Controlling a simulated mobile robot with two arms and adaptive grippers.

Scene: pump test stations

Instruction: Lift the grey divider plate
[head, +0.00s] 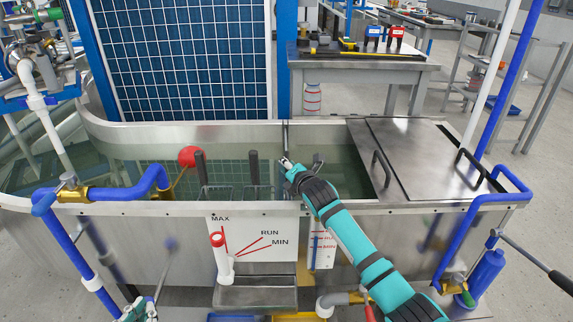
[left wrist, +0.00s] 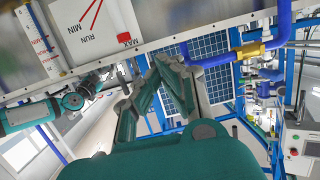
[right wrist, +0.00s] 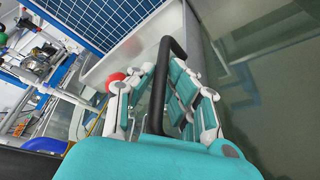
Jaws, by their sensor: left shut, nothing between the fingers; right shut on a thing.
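My right gripper (head: 291,166) is over the open tank, in the middle of the head view. In the right wrist view its fingers (right wrist: 165,85) are shut on a black bar handle (right wrist: 163,50), which stands up between them. The grey divider plate itself is hard to make out; the arm, gripper and murky water hide what is below the handle. My left gripper (head: 140,310) is low at the bottom left of the head view, outside the tank front. In the left wrist view its fingers (left wrist: 168,62) are shut and empty.
The steel tank (head: 120,205) has a lid (head: 420,150) with black handles on its right. Left of my right gripper are a red ball (head: 188,156) and two dark posts (head: 253,168). A blue pipe (head: 120,192) crosses the left rim. A white level panel (head: 250,240) hangs in front.

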